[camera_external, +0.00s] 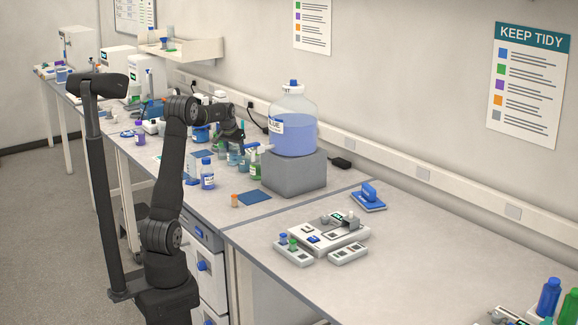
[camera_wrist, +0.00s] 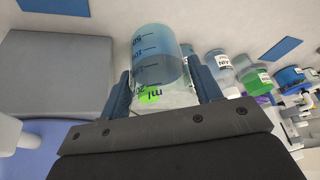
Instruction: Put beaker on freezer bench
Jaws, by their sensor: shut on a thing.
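My gripper (camera_external: 238,138) reaches over the bench behind the blue bottle, beside the grey block. In the wrist view, my gripper (camera_wrist: 162,84) is shut on a clear beaker (camera_wrist: 157,48) with dark graduation marks, a bluish tint and a bright green patch near the jaws. One finger shows on each side of it. In the external view the beaker is hard to pick out among the glassware below my gripper, and I cannot tell whether it touches the bench. No label in view names the freezer bench.
The grey block (camera_external: 294,172) carries a large blue-filled carboy (camera_external: 293,127) close to my gripper. Several labelled jars (camera_wrist: 223,66) stand near the beaker. The right bench (camera_external: 400,270) has free room.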

